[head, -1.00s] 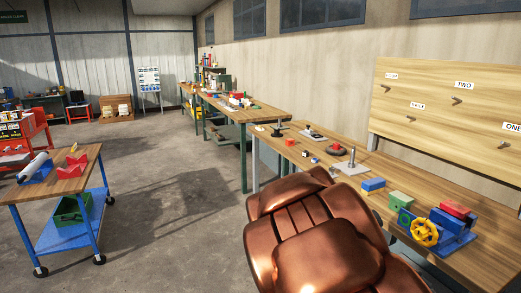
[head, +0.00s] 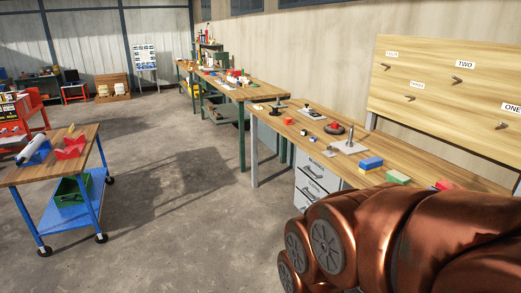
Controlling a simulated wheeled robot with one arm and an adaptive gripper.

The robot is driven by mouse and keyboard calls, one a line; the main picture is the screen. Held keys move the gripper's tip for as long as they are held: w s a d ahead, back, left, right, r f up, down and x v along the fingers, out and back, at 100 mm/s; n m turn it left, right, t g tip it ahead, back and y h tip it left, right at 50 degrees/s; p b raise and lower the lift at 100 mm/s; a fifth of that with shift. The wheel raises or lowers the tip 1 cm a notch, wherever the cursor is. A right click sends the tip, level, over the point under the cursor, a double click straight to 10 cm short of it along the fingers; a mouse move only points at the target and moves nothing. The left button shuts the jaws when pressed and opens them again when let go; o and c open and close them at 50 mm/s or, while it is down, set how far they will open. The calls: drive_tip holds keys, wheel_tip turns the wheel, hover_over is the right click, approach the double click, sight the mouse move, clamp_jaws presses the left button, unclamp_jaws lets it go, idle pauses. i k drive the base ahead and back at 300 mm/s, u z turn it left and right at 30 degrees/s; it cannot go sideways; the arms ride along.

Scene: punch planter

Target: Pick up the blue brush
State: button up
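A small blue block-shaped thing (head: 371,163) with a yellowish lower side lies on the near wooden workbench (head: 440,172) at the right. It may be the blue brush, but it is too small to tell for sure. My copper-coloured arm fills the lower right of the head view, in front of the bench's near end. My gripper is not in view, so I cannot see whether it holds anything.
A green block (head: 397,177) and a partly hidden red thing (head: 446,185) lie right of the blue one. A metal plate with a post (head: 350,147) stands left of it. A blue cart (head: 70,222) stands left. The floor between is clear.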

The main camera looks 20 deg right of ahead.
sight(369, 165)
drive_tip(key=z, duration=1.25)
